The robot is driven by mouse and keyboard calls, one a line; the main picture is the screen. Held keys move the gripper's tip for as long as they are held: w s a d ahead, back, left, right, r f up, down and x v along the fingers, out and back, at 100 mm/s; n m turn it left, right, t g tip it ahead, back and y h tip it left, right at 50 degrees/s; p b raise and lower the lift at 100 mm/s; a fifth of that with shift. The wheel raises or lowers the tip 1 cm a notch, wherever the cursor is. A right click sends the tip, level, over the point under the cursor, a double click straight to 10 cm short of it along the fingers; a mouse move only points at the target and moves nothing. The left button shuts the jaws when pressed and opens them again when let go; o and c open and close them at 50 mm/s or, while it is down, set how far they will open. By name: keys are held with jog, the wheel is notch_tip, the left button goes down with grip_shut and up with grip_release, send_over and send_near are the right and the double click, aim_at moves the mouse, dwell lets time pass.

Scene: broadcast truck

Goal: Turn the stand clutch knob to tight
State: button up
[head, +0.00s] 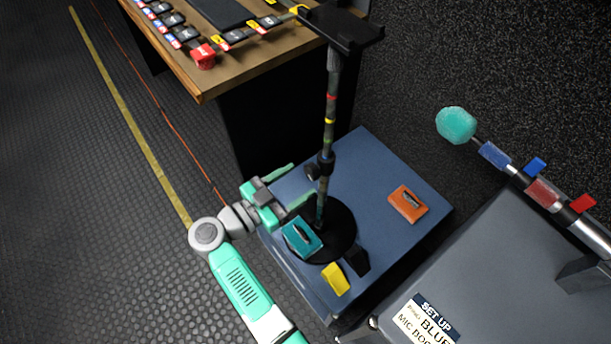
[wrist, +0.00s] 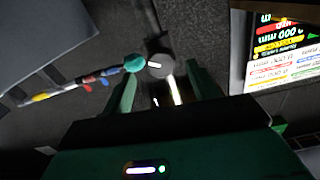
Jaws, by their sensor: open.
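The mic stand (head: 329,125) is a dark upright pole with coloured tape bands and a flat black top. The clutch knob (head: 312,171) juts from the left of its collar. In the wrist view the knob (wrist: 160,66) is dark and round with a white mark. My gripper (head: 301,182) comes in from the left with its fingers open and empty. In the wrist view my fingers (wrist: 164,88) lie on either side of the knob's line, the knob appearing just beyond the tips. I cannot tell whether they touch it.
The stand's round black base (head: 345,222) rests on a blue case (head: 385,175). A teal block (head: 301,238), a yellow block (head: 336,279) and an orange block (head: 408,204) lie around it. A wooden desk (head: 262,65) is behind. A boom with a teal ball (head: 456,125) crosses the right.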

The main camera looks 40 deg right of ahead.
aim_at(308, 174)
jog(key=d, duration=0.2)
jog(key=shift+s+d+f+b, duration=0.1)
jog(key=shift+d+f+b, duration=0.05)
jog(key=shift+d+b, duration=0.2)
jog(key=shift+d, duration=0.4)
jog(key=c, duration=1)
